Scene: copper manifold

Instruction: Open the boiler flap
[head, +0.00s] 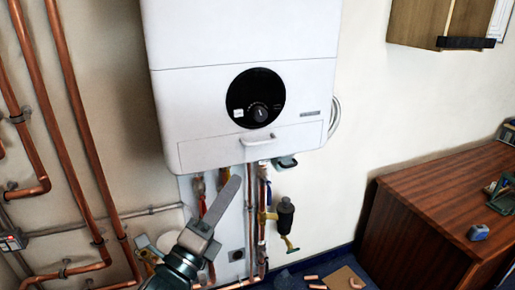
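The white boiler (200,95) hangs on the wall at the top centre, with a round black dial (256,97) on its front. Below the dial, the boiler flap (210,153) is a wide panel along the bottom edge. It looks shut and flush with the front. A small pale bar handle (259,140) sits on the flap. My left gripper (222,208) is below and left of the handle, in front of the pipes under the boiler, and looks apart from the flap. One long grey finger shows, pointing up; its opening cannot be made out. My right gripper is not in view.
Copper pipes (78,130) run down the wall at left. Valves and a black-and-brass fitting (285,215) hang under the boiler. A wooden desk (440,200) stands at right, below a wall cabinet (420,20). Copper pieces (311,277) lie on the floor.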

